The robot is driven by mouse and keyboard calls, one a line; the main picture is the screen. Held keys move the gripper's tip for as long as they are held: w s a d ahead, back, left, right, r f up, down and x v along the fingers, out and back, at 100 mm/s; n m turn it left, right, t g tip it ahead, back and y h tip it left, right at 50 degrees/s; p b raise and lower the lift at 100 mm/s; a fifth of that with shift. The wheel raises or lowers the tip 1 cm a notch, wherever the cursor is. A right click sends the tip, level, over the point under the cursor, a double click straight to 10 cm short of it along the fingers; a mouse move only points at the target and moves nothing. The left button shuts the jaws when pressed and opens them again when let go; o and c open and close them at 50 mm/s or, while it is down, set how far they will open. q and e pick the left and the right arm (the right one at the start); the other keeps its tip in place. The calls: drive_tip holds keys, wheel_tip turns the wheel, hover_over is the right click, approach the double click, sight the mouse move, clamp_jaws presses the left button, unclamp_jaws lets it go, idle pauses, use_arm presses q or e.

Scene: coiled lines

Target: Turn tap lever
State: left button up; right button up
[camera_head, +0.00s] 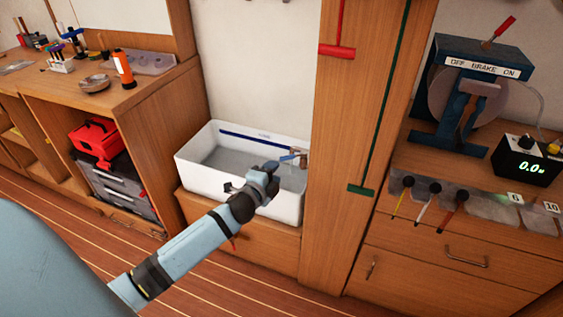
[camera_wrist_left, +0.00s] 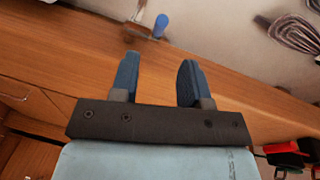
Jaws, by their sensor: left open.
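A white sink basin (camera_head: 200,184) stands between the wooden counter and a tall wooden post. A small brassy tap (camera_head: 303,160) with a light blue lever (camera_head: 289,157) sits at its right back part. My left gripper (camera_head: 272,168) is over the basin, just left of the lever, and looks apart from it. In the left wrist view my left gripper (camera_wrist_left: 157,75) has its two blue fingers spread, with nothing between them. A small blue piece (camera_wrist_left: 160,25) beside a grey metal part lies beyond the fingertips there; I cannot tell whether it is the lever. My right gripper is out of view.
The wooden post (camera_head: 333,130) rises right of the basin, with a red T-handle (camera_head: 337,50) and a green one (camera_head: 361,190). A brake machine (camera_head: 470,95) and a display box (camera_head: 526,160) stand further right. A red toolbox (camera_head: 96,140) sits in the left shelf.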

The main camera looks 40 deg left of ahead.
use_arm(q)
drive_tip(key=shift+s+d+r, duration=0.15)
drive_tip(key=shift+s, duration=0.85)
drive_tip(key=shift+s+d+r, duration=0.15)
drive_tip(key=shift+s, duration=0.85)
idle(6.0)
